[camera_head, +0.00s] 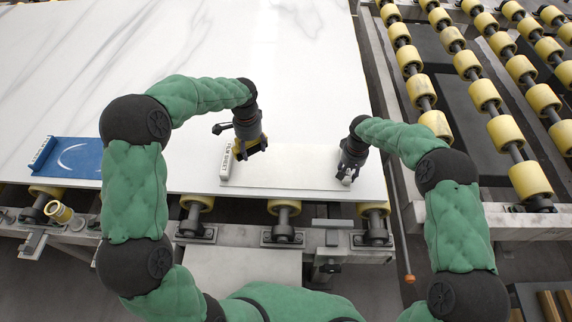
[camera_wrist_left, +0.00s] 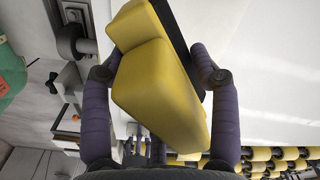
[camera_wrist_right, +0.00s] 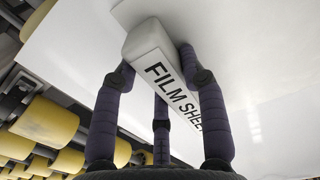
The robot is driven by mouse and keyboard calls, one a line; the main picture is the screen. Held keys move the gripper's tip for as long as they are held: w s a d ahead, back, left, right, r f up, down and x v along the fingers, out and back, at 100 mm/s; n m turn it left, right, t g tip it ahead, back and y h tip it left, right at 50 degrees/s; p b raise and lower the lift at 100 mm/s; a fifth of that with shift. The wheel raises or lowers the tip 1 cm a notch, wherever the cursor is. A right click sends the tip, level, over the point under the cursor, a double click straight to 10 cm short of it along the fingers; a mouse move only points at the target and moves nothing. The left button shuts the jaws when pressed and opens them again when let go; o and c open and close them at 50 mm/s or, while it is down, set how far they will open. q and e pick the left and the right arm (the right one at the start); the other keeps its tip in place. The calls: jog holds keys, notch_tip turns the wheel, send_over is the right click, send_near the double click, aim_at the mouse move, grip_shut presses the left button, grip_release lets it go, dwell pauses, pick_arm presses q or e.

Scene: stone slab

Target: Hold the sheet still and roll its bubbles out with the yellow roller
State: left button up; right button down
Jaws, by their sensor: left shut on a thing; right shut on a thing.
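The film sheet (camera_head: 290,172) is a pale, thin rectangle lying near the front edge of the white slab. A white bar marked FILM SHEET (camera_head: 226,165) stands at its left end. My left gripper (camera_head: 250,148) is shut on the yellow roller (camera_wrist_left: 158,90), beside that bar over the sheet's left part. I cannot tell whether the roller touches the sheet. My right gripper (camera_head: 347,177) is shut on a white bar at the sheet's right end, whose FILM SHEET lettering shows in the right wrist view (camera_wrist_right: 160,65). No bubbles can be made out.
The marble-patterned slab (camera_head: 170,70) is broad and clear behind the sheet. A blue sheet (camera_head: 85,165) with a white arc and a blue bar (camera_head: 42,152) lies at its left. Yellow conveyor rollers (camera_head: 485,95) stand at the right, and several more (camera_head: 284,207) line the front edge.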

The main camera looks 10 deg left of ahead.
pick_arm(q)
jog(key=o, duration=0.5)
jog(key=shift+c, duration=0.2)
jog(key=c, duration=0.7)
jog(key=shift+c, duration=0.2)
pick_arm(e)
jog(key=c, duration=0.6)
grip_release()
notch_tip(320, 180, up, 12)
jog(key=shift+f, duration=0.1)
pick_arm(q)
jog(key=shift+r, duration=0.15)
